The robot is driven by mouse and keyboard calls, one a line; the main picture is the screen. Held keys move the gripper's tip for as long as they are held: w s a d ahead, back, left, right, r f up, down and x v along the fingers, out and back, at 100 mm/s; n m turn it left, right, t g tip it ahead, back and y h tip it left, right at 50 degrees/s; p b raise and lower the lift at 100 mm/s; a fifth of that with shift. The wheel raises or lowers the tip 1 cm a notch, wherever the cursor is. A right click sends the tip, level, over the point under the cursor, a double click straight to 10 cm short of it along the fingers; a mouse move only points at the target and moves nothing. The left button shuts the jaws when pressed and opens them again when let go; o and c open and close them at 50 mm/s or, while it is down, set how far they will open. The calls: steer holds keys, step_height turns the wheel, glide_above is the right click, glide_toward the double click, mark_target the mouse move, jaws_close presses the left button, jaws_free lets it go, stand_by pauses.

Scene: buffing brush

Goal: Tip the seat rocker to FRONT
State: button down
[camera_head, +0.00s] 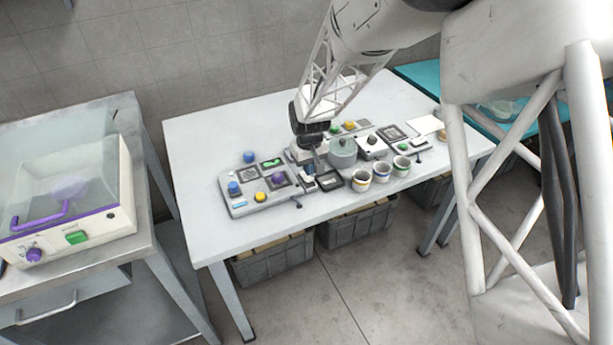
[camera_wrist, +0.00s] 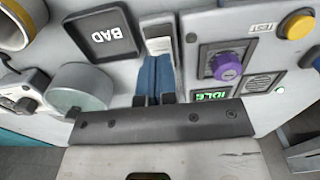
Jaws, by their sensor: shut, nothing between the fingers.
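My gripper (camera_head: 309,170) is over the middle of the console on the white table, pointing down. In the wrist view its two blue fingers (camera_wrist: 155,75) are together with nothing between them. A narrow pale rocker switch (camera_wrist: 158,42) in a dark frame lies just beyond the fingertips, between the BAD tray and the purple-knob panel. The fingers cover its near part. I cannot tell whether they touch it. Its lettering is too small to read, and its tilt is unclear.
The black BAD tray (camera_wrist: 103,38) and grey drum (camera_wrist: 78,88) lie left of the fingers in the wrist view. The purple knob (camera_wrist: 226,66) and lit IDLE display (camera_wrist: 211,96) lie right. The table's left end is clear.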

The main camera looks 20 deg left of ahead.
mark_target(309, 179)
steer(key=shift+f, duration=1.4)
stand_by(1.3)
steer(key=shift+r, duration=3.55)
